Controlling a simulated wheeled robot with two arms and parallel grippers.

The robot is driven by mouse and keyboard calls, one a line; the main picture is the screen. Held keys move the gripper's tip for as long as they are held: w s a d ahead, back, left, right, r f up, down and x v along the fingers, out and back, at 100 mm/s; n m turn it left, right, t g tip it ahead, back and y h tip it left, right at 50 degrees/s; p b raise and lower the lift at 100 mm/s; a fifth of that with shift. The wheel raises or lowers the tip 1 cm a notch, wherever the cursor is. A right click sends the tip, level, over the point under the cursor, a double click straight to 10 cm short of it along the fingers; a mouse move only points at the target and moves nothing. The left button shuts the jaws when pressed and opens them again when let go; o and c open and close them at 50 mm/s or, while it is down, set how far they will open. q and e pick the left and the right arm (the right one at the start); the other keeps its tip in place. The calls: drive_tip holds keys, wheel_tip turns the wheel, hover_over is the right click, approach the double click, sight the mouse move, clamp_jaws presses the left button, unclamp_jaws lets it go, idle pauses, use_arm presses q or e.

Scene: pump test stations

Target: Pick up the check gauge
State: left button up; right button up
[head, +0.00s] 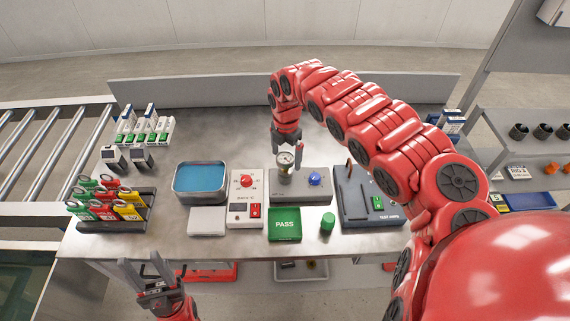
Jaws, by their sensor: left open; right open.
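The check gauge (285,160) is a small round dial with a pale face, standing upright on a grey test block (290,194) at the middle of the table. My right gripper (288,150) reaches over from the right and points down at the gauge, its open fingers close to the dial's top. One finger shows just right of the dial; I cannot tell whether it touches. My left gripper (148,271) is open and empty at the table's front edge, lower left, far from the gauge.
A blue knob (315,179) sits right of the gauge on the same block. A red-knobbed control box (247,198) and blue-filled tray (201,178) stand left. A green PASS pad (285,224) and green cylinder (327,221) lie in front. A dark tester (366,201) stands right.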

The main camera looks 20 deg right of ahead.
sight(283, 172)
drive_tip(key=shift+s+f, duration=0.1)
drive_tip(key=shift+f, duration=0.55)
drive_tip(key=f, duration=0.1)
drive_tip(key=f+p, duration=0.1)
drive_tip(key=f, duration=0.1)
drive_tip(key=f+p, duration=0.1)
drive_tip(key=shift+w+a+f, duration=0.2)
drive_tip(key=shift+w+f, duration=0.05)
drive_tip(key=shift+w, duration=0.05)
drive_tip(key=shift+d+f, duration=0.15)
drive_tip(key=shift+f, duration=0.3)
clamp_jaws()
